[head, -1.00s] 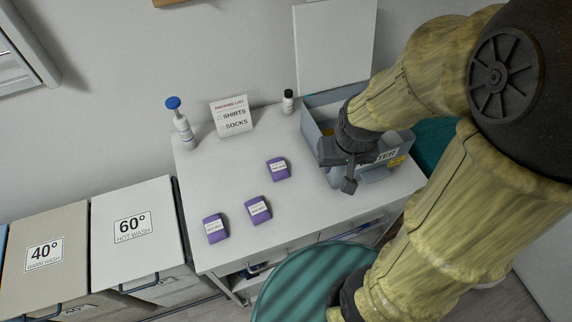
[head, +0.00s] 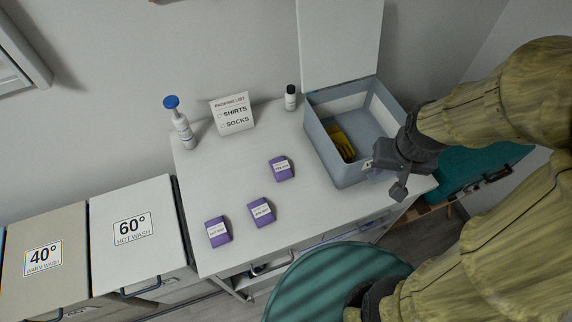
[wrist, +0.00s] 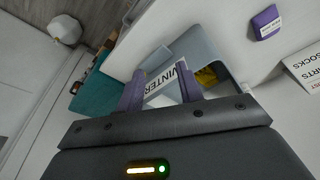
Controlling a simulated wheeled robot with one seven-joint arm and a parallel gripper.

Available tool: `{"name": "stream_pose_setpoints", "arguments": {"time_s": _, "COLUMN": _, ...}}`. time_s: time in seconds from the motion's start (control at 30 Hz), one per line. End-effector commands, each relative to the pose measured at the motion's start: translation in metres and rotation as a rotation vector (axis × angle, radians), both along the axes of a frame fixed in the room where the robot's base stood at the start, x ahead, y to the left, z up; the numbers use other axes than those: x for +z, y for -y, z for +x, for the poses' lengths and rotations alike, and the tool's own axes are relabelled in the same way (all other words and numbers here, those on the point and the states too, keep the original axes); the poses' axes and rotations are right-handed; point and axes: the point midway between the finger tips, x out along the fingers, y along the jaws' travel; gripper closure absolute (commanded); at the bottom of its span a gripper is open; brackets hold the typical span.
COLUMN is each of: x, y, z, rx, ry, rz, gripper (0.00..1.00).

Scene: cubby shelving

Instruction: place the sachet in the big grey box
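Three purple sachets with white labels lie on the white tabletop: one toward the back (head: 281,169), one in the middle (head: 261,213) and one at front left (head: 218,231). One purple sachet also shows in the wrist view (wrist: 265,22). The big grey box (head: 345,172) stands open at the table's right, its lid upright behind it. A yellow item (head: 342,143) lies inside it. My gripper (head: 385,178) is at the box's front right side, away from the sachets. In the wrist view my gripper (wrist: 160,76) has its fingers apart and empty, facing the box's WINTER label (wrist: 172,82).
A blue-capped bottle (head: 181,125), a packing-list sign (head: 232,115) and a small black-capped bottle (head: 290,98) stand along the table's back. Hampers marked 40° (head: 43,258) and 60° (head: 132,228) stand at left. A round teal top (head: 330,285) is in front.

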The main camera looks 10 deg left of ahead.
Motion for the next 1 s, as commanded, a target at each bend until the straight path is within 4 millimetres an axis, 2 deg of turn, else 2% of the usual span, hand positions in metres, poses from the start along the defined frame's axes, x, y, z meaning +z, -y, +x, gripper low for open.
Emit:
{"name": "stream_pose_setpoints", "arguments": {"time_s": 0.13, "x": 0.0, "y": 0.0, "z": 0.0, "rx": 0.0, "ry": 0.0, "rz": 0.0, "gripper": 0.62}}
{"name": "stream_pose_setpoints", "arguments": {"time_s": 0.27, "x": 0.002, "y": -0.003, "z": 0.002, "rx": 0.009, "ry": -0.004, "rz": 0.002, "gripper": 0.36}}
{"name": "stream_pose_setpoints", "arguments": {"time_s": 0.3, "x": 0.003, "y": -0.005, "z": 0.004, "rx": 0.015, "ry": -0.008, "rz": 0.004, "gripper": 0.33}}
{"name": "stream_pose_setpoints", "arguments": {"time_s": 0.47, "x": 0.011, "y": -0.028, "z": 0.021, "rx": 0.072, "ry": -0.043, "rz": 0.015, "gripper": 0.33}}
{"name": "stream_pose_setpoints", "arguments": {"time_s": 0.73, "x": 0.022, "y": -0.102, "z": 0.055, "rx": 0.238, "ry": -0.134, "rz": 0.015, "gripper": 0.33}}
{"name": "stream_pose_setpoints", "arguments": {"time_s": 1.0, "x": 0.024, "y": -0.192, "z": 0.068, "rx": 0.421, "ry": -0.203, "rz": -0.025, "gripper": 0.33}}
